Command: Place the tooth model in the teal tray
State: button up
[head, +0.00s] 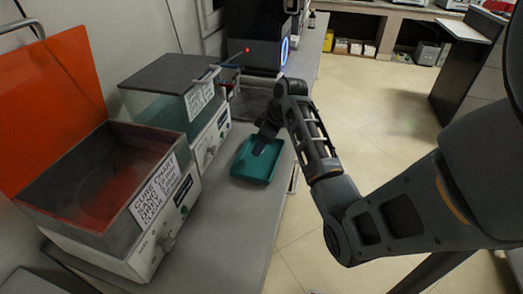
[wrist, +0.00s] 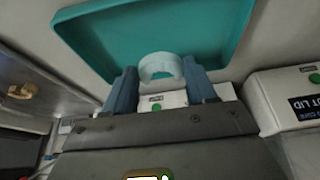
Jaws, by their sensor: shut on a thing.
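The teal tray (head: 258,172) lies on the grey counter in the head view. It also fills the upper part of the wrist view (wrist: 95,40). My gripper (head: 267,132) is over the tray's far end in the head view. In the wrist view my gripper (wrist: 160,82) has its two blue-grey fingers shut on the tooth model (wrist: 160,66), a pale, translucent-looking arch. The model shows against the tray's near edge; I cannot tell whether it touches the tray. In the head view the model is hidden.
Left of the tray stand a clear-tanked machine (head: 187,95) and an open box with an orange lid (head: 55,105). A black machine (head: 255,35) stands behind. A white device (wrist: 290,100) and a small tan object (wrist: 22,91) show in the wrist view. Open floor is right.

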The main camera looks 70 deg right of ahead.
jog(key=shift+f, duration=1.7)
jog(key=o, duration=1.1)
jog(key=shift+f, duration=0.1)
jog(key=v, duration=1.2)
